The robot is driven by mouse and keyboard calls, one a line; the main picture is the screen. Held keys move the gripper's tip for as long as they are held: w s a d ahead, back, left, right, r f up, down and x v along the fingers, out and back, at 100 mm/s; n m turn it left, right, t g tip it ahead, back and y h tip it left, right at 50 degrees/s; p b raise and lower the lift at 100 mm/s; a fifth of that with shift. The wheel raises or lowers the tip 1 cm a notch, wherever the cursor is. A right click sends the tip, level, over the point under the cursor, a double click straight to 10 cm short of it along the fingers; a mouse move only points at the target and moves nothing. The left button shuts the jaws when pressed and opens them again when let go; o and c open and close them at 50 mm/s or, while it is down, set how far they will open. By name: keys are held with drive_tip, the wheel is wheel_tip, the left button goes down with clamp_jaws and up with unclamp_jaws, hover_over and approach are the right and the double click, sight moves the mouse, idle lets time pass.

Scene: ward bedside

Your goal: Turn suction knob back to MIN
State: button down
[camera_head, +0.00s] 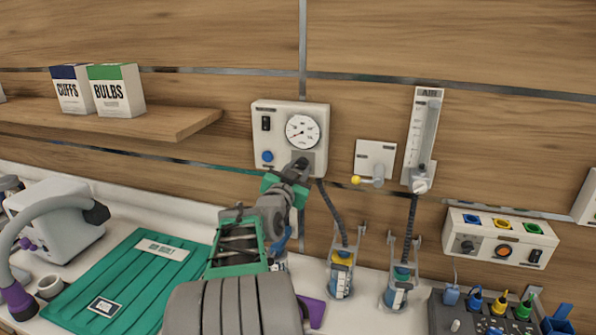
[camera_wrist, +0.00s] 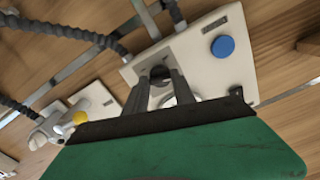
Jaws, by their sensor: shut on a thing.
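The suction unit (camera_head: 262,141) is a white box on the wooden wall, with a round gauge (camera_head: 302,131), a black rocker switch (camera_head: 266,123) and a blue button (camera_head: 267,156). My gripper (camera_head: 297,168) reaches up to the box's lower right, just below the gauge. In the wrist view my gripper (camera_wrist: 163,80) has its two dark fingers closed on the dark suction knob (camera_wrist: 159,71). The fingers and arm hide most of the knob, and its pointer and the MIN mark cannot be read. The blue button (camera_wrist: 224,46) shows clear of the fingers.
To the right are a wall outlet with a yellow knob (camera_head: 356,180) and an AIR flowmeter (camera_head: 424,138). Dark hoses (camera_head: 332,212) run down to jars (camera_head: 341,275). A shelf (camera_head: 150,127) with CUFFS and BULBS boxes is at left. A green tray (camera_head: 130,280) lies on the counter.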

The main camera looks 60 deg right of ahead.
drive_tip(key=shift+f+b, duration=0.1)
drive_tip(key=shift+b, duration=0.25)
drive_tip(key=shift+f+n+b, duration=0.15)
drive_tip(key=shift+n+b, duration=0.8)
drive_tip(key=shift+n, duration=0.15)
drive_tip(key=n+b, duration=0.2)
drive_tip(key=n, duration=0.1)
drive_tip(key=shift+b, duration=0.4)
drive_tip(key=n+b, duration=0.2)
drive_tip(key=n, duration=0.1)
drive_tip(key=shift+n, duration=0.4)
drive_tip(key=shift+r+n+b, duration=0.2)
drive_tip(key=shift+n+b, duration=0.4)
drive_tip(key=shift+n, duration=0.9)
drive_tip(key=c, duration=1)
unclamp_jaws()
drive_tip(key=shift+c, duration=0.2)
